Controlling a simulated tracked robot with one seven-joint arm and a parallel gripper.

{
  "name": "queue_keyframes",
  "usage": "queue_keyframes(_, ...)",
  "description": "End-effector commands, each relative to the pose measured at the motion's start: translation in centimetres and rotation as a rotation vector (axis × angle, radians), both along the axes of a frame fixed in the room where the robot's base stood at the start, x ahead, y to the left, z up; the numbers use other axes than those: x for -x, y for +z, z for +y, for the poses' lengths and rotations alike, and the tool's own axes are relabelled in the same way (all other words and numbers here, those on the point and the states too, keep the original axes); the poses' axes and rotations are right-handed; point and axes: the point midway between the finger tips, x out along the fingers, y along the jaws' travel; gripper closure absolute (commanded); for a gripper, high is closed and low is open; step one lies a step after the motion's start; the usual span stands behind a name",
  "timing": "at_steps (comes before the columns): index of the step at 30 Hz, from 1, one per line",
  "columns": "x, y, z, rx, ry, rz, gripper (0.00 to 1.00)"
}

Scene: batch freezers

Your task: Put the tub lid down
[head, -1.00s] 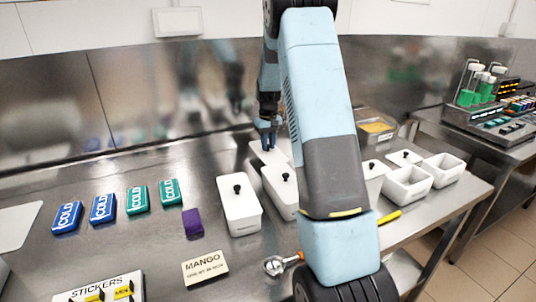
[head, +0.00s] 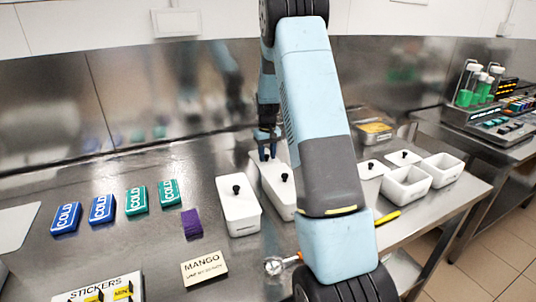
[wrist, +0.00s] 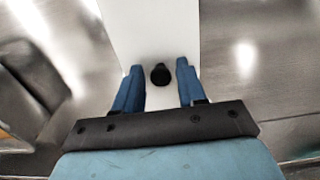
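The tub lid (wrist: 150,30) is a long white plate with a round black knob (wrist: 160,74), seen in the wrist view. My gripper (wrist: 160,66) has its two blue fingers on either side of the knob, with a narrow gap on each side, so it looks open around it. In the head view my gripper (head: 265,157) points down at the back of the bench, over a white surface behind a white lidded tub (head: 279,195).
Another lidded white tub (head: 239,214) stands to the left. Open white tubs (head: 407,187) and a yellow-filled pan (head: 375,130) are to the right of my arm. Blue and green COLD packs (head: 102,209), a purple block (head: 192,224) and a MANGO card (head: 204,268) lie left.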

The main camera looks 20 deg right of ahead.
Motion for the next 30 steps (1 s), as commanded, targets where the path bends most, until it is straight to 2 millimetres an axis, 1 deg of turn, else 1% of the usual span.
queue_keyframes(1, 0.0, 0.0, 0.0, 0.0, 0.0, 0.0, 0.55)
queue_keyframes(2, 0.0, 0.0, 0.0, 0.0, 0.0, 0.0, 0.52)
queue_keyframes(3, 0.0, 0.0, 0.0, 0.0, 0.0, 0.0, 0.51)
queue_keyframes(10, 0.0, 0.1, 0.0, 0.0, 0.001, -0.001, 0.51)
queue_keyframes(14, -0.1, 1.0, 0.0, 0.001, 0.001, -0.003, 0.51)
queue_keyframes(17, -0.1, 2.5, 0.0, 0.001, 0.001, -0.004, 0.51)
queue_keyframes(24, -0.1, 7.2, 0.0, 0.001, 0.002, -0.004, 0.51)
queue_keyframes(30, -0.1, 10.4, 0.1, 0.001, 0.001, -0.003, 0.51)
